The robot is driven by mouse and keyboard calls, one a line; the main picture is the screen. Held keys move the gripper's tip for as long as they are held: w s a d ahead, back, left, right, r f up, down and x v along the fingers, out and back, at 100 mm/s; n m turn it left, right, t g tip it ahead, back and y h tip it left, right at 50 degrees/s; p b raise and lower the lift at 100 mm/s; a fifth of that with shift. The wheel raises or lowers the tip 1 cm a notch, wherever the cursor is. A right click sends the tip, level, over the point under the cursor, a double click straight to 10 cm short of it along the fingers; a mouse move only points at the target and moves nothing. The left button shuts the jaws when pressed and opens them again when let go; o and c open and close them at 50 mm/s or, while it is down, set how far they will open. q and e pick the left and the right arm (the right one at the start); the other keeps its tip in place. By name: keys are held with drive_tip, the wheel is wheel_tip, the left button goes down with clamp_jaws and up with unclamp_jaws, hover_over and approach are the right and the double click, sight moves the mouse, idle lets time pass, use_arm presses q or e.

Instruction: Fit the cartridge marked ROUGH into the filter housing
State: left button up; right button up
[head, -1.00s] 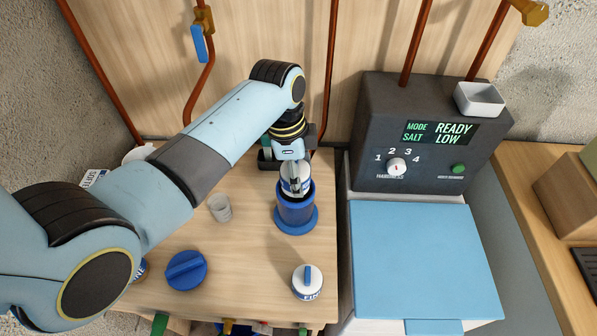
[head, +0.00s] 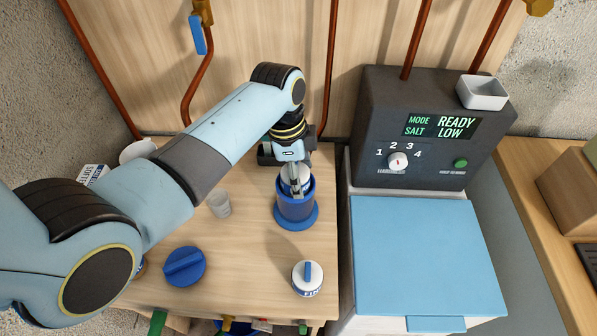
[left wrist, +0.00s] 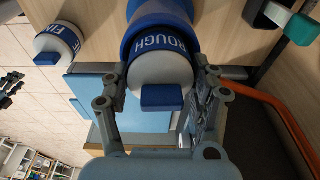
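The ROUGH cartridge (left wrist: 160,72) is white with a blue lettered band and a blue end tab. It sits partly inside the blue filter housing (head: 296,212), which stands upright on the wooden bench; its upper part shows above the rim. My left gripper (left wrist: 160,85) is shut on the cartridge, with one finger on each side of its body. In the head view the left gripper (head: 293,175) is directly over the housing. How deep the cartridge sits is hidden by the housing wall.
A second cartridge (head: 307,279), lettered FIN..., stands at the bench's front right. A blue cap (head: 185,267) lies at the front left, near a clear cup (head: 219,204). The blue-lidded softener (head: 425,255) is to the right. Copper pipes run behind.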

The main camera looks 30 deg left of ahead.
use_arm(q)
drive_tip(key=o, duration=0.3)
drive_tip(key=shift+o, duration=0.2)
wheel_tip(320, 180, up, 12)
drive_tip(key=a, duration=0.1)
drive_tip(key=shift+s+a, duration=0.35)
drive_tip(key=shift+s, duration=0.05)
drive_tip(key=shift+d+f, duration=0.1)
drive_tip(key=shift+f, duration=0.05)
